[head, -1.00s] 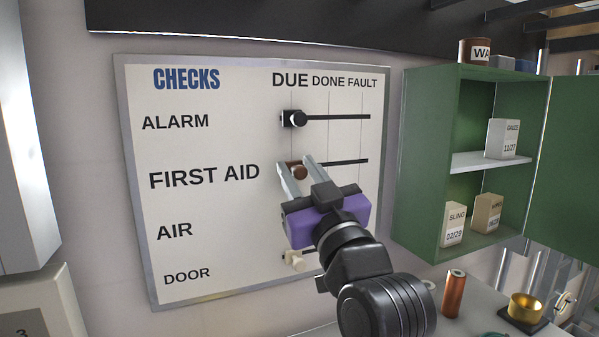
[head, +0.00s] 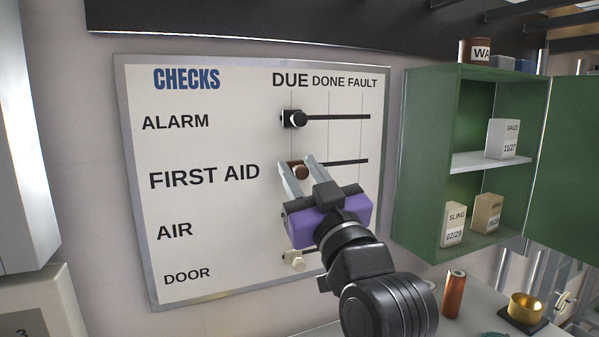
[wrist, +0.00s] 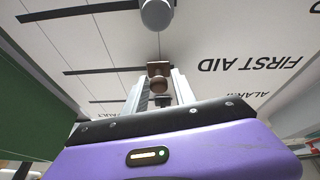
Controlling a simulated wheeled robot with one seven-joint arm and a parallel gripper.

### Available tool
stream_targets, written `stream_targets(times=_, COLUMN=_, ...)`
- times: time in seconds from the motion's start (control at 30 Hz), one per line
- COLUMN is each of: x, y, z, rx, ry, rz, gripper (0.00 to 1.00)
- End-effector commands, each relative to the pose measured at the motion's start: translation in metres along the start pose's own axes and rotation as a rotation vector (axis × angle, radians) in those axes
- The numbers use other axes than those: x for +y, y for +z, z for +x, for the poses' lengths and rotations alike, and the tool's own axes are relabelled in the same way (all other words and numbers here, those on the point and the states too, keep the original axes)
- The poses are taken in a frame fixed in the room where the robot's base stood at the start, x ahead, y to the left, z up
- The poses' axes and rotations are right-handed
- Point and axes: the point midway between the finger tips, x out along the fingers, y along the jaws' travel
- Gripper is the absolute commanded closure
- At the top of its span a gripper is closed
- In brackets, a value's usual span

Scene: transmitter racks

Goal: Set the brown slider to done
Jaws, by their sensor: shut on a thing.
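The white CHECKS board (head: 215,130) hangs on the wall with columns DUE, DONE and FAULT. The brown slider (head: 301,171) is on the FIRST AID row, near the DUE line at the left end of its slot. My purple gripper (head: 298,166) is shut on its knob, one finger on each side. In the wrist view, the brown knob (wrist: 159,74) sits between the two fingers (wrist: 158,90). The fingers hide part of the slider's base in the head view.
A black slider (head: 297,118) sits above at DUE, and a cream slider (head: 294,261) sits below. An open green cabinet (head: 427,160) stands right of the board. The FIRST AID slot (head: 348,162) is clear to the right.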

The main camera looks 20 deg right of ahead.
Motion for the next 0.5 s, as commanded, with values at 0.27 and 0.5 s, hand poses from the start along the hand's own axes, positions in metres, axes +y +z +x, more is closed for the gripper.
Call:
stream_targets(times=0.27, x=0.045, y=0.008, z=0.0, rx=-0.002, ry=0.007, rz=-0.004, gripper=1.0)
stream_targets(times=0.5, x=0.066, y=0.011, z=0.0, rx=0.0, ry=0.002, rz=-0.003, gripper=1.0)
